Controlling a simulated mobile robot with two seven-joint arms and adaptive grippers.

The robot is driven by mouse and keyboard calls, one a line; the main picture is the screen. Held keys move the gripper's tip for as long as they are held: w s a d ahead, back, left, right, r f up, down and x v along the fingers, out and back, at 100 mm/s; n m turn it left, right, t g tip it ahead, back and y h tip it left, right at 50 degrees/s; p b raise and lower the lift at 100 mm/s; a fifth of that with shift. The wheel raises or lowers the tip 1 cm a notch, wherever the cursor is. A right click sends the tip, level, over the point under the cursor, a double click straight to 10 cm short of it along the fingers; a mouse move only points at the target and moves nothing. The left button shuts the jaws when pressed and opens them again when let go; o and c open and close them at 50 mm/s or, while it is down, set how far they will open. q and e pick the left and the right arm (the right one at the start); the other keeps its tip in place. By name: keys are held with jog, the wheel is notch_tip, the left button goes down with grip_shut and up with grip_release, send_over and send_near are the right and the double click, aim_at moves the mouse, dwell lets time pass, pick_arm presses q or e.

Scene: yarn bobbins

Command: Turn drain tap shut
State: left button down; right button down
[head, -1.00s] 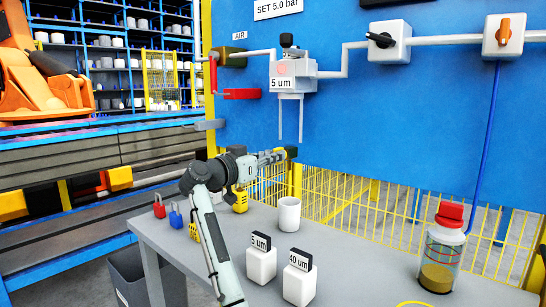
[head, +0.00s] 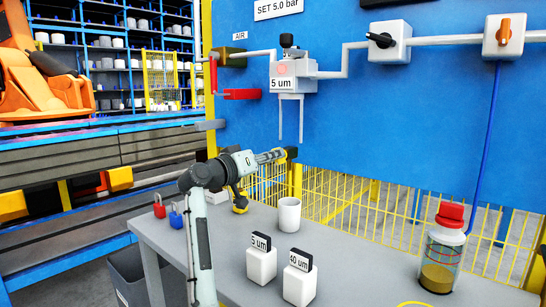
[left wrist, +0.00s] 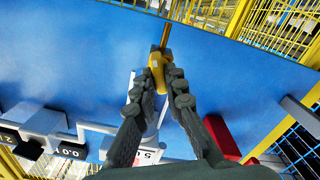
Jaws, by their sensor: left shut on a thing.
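The drain tap shows in the left wrist view as a small yellow handle (left wrist: 157,70) with a thin brass-coloured stem beyond it. In the head view a dark block (head: 291,153) sits low on the blue panel, right at the gripper's tip. My left gripper (head: 279,154) reaches to it from the left. In the left wrist view, the dark fingers of my left gripper (left wrist: 160,72) are closed on both sides of the yellow handle. The fingers partly hide the handle. My right gripper is not in view.
The filter unit (head: 292,77) with two thin legs hangs above the gripper. A red bar (head: 242,94) juts from the panel. On the grey table (head: 222,232) stand a white cup (head: 289,214), two labelled white blocks and a red-capped bottle (head: 443,250).

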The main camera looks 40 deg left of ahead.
pick_arm(q)
jog(key=shift+a+f+n, duration=0.1)
jog(key=shift+f+n, duration=0.05)
jog(key=shift+n, duration=3)
jog(key=shift+f+n, duration=0.15)
jog(key=shift+n, duration=3)
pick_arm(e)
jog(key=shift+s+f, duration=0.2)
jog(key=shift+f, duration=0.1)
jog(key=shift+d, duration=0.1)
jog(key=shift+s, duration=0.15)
pick_arm(q)
jog(key=c, duration=1.6)
grip_release()
jog(key=shift+r, duration=0.1)
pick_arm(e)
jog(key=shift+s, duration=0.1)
